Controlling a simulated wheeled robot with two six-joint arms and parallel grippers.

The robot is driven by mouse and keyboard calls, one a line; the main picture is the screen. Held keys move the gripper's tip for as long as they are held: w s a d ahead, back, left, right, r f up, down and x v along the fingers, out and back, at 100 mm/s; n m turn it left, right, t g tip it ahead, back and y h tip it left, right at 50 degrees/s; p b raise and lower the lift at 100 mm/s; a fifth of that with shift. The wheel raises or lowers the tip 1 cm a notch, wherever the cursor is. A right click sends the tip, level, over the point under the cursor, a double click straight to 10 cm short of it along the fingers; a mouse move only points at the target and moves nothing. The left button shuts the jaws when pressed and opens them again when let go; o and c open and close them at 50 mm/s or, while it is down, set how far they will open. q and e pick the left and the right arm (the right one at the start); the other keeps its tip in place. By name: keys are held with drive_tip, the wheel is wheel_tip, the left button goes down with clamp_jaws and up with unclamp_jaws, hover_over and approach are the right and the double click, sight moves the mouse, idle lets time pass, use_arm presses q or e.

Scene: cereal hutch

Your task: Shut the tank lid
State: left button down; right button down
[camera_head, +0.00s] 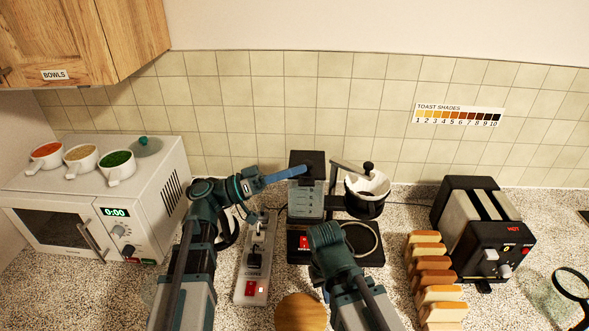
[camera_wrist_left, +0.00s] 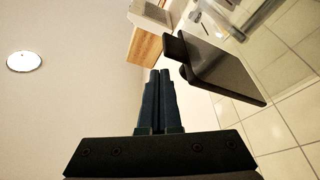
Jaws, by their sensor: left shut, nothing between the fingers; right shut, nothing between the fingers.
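The coffee machine's water tank (camera_head: 305,200) stands at the centre of the head view. Its dark lid (camera_head: 307,160) appears raised at the top. A dark flat panel (camera_wrist_left: 222,72), which looks like the lid, is tilted right of my fingers in the left wrist view. My left gripper (camera_head: 303,171) reaches from the left across the tank top; its blue fingers (camera_wrist_left: 158,100) are shut and empty. I cannot tell whether they touch the lid. My right gripper (camera_head: 326,240) is low in front of the machine, shut, its fingertips hidden by my arm.
A black pot-like filter holder (camera_head: 367,190) stands right of the tank. The microwave (camera_head: 105,195) with several cups is at left. Bread slices (camera_head: 430,278) and a toaster (camera_head: 485,228) are at right. A grey switch strip (camera_head: 255,265) and a round wooden board (camera_head: 300,313) lie in front.

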drive_tip(key=shift+f, duration=0.4)
idle(0.3)
